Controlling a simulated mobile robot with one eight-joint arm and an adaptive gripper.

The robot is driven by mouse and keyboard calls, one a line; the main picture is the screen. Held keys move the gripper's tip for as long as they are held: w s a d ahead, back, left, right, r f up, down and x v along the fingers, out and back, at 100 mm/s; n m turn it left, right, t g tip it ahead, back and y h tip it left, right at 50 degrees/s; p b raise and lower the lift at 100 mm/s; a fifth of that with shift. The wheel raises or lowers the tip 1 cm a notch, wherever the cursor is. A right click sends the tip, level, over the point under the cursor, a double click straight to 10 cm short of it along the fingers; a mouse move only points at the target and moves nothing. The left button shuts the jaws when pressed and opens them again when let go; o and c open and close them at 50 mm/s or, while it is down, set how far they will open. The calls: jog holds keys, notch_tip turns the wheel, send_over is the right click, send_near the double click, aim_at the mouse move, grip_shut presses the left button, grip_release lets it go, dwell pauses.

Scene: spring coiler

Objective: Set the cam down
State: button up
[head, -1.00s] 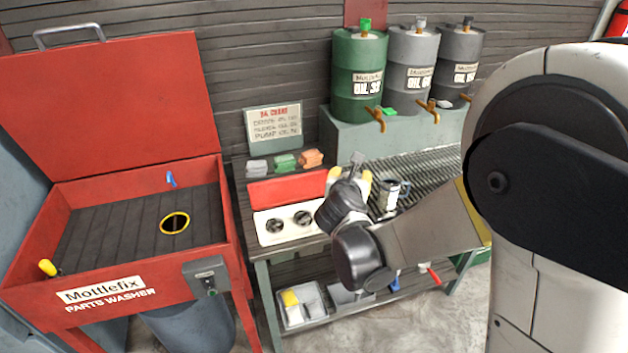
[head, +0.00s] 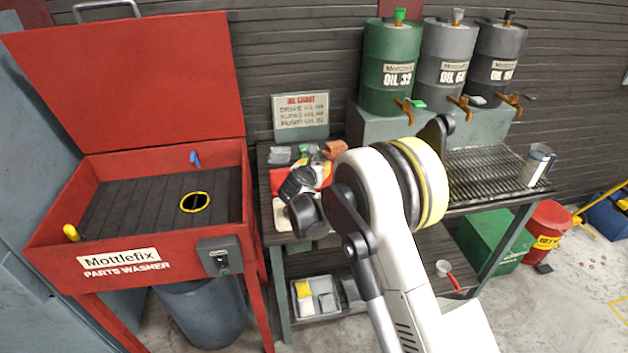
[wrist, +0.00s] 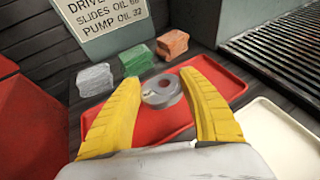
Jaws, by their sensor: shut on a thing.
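The cam (wrist: 163,92), a grey metal ring with a hole, is between the yellow fingers of my gripper (wrist: 162,85), which is shut on it. In the wrist view it shows over the red tray (wrist: 228,82); I cannot tell whether it touches the tray. In the head view my gripper (head: 312,178) is over the left part of the bench, and the cam is not discernible there. The red tray also shows partly in the head view, behind my wrist.
A white tray (wrist: 275,140) lies right of the red tray. Grey (wrist: 95,79), green (wrist: 136,59) and orange (wrist: 172,44) blocks sit behind it, before the oil chart sign (head: 300,113). The parts washer (head: 140,235) stands left; a jug (head: 537,165) stands on the grating at right.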

jog(key=shift+w+a+f+b, duration=0.2)
jog(key=shift+w+f, duration=0.2)
jog(key=shift+w, duration=0.15)
jog(key=shift+w+a+f+b, duration=0.2)
jog(key=shift+w+f, duration=0.2)
jog(key=shift+w, duration=0.15)
notch_tip(320, 180, down, 4)
jog(key=shift+r+b, duration=0.1)
jog(key=shift+b, duration=0.95)
jog(key=shift+r, duration=0.1)
jog(key=o, duration=1.3)
jog(key=shift+o, duration=0.2)
jog(key=shift+s, duration=0.1)
jog(key=p+v, duration=0.4)
jog(key=v, duration=0.8)
